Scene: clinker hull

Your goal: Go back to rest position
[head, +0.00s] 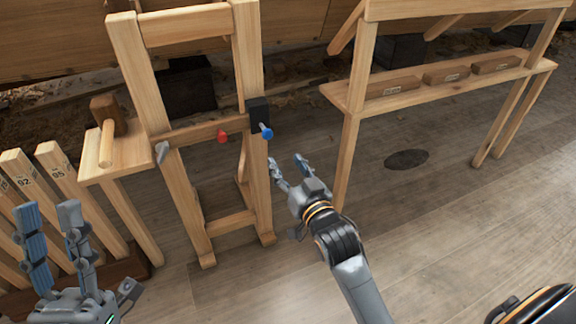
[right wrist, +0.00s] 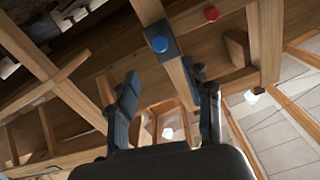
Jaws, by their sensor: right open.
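My right gripper (head: 287,164) is open and empty in the middle of the head view, just right of and below a blue knob (head: 266,131) on a black block (head: 258,112) of the wooden frame (head: 192,131). In the right wrist view its two fingers (right wrist: 166,84) stand apart with nothing between them; the blue knob (right wrist: 160,43) shows beyond them, apart from both. My left gripper (head: 48,208) is at the lower left of the head view, its fingers upright, apart and empty.
A red knob (head: 222,136) sits on the frame's crossbar. A mallet (head: 106,130) stands on a small ledge at left, above numbered boards (head: 35,180). A wooden bench (head: 440,88) with several labelled blocks stands at right. The floor (head: 430,230) at lower right is mostly clear.

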